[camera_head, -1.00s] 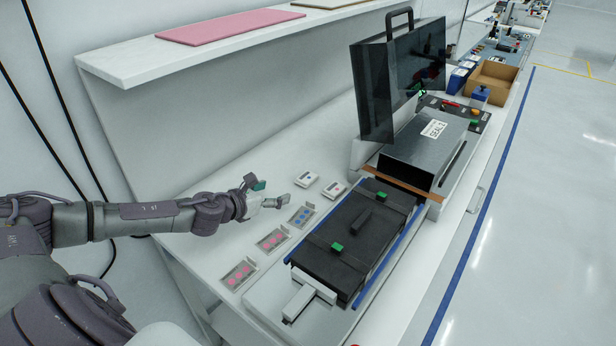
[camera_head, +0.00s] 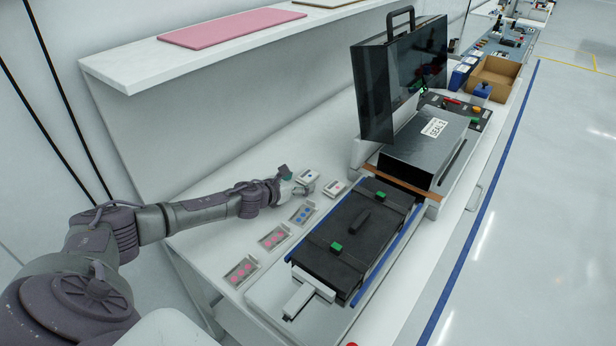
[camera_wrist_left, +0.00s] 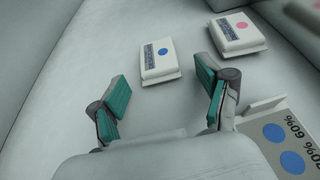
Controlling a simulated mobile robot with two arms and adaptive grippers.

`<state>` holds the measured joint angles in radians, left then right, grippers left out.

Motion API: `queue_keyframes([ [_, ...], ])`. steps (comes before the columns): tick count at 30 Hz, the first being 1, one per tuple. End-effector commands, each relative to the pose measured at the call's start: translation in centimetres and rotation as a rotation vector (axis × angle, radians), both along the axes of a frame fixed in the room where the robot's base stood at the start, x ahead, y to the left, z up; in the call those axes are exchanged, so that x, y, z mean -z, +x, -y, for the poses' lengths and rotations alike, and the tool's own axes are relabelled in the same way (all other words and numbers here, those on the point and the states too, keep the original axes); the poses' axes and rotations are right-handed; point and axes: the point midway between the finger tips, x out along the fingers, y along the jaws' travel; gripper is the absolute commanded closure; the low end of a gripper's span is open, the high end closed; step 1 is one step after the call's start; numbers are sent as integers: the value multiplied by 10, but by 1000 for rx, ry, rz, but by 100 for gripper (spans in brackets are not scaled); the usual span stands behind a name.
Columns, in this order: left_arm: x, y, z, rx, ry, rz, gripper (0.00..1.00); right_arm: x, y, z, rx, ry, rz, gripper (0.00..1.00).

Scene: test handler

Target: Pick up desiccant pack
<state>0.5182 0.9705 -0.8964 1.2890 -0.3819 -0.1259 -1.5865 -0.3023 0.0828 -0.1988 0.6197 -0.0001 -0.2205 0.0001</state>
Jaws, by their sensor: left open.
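Two small white packs lie on the white bench; I take them to be desiccant packs. The blue-dot pack (camera_head: 309,176) also shows in the left wrist view (camera_wrist_left: 160,60). The pink-dot pack (camera_head: 335,188) is to its right, also in the left wrist view (camera_wrist_left: 237,36). My left gripper (camera_head: 296,181) is open and empty, just left of the blue-dot pack. In the left wrist view its green-padded fingers (camera_wrist_left: 162,86) are spread wide, with the blue-dot pack ahead of the gap between them, not gripped. My right gripper is not in view.
A card with blue dots (camera_head: 303,213) lies near my gripper, and two with pink dots (camera_head: 273,238) (camera_head: 241,271) lie nearer. A black tray (camera_head: 341,251) with green clips is on the right. A sealer (camera_head: 424,150) and dark screen stand behind. A shelf (camera_head: 140,75) overhangs the back.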

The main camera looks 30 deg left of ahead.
Motion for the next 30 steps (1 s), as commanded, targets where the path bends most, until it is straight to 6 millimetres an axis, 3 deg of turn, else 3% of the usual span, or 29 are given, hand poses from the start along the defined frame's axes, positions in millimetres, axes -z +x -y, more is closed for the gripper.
queue_keyframes([
  [3,0,0,0,0,0,0,23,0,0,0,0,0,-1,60],
  [13,0,0,0,0,0,0,78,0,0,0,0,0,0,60],
  [22,-5,0,0,0,1,2,80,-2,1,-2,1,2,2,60],
  [30,-57,1,-1,1,2,5,80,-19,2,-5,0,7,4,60],
])
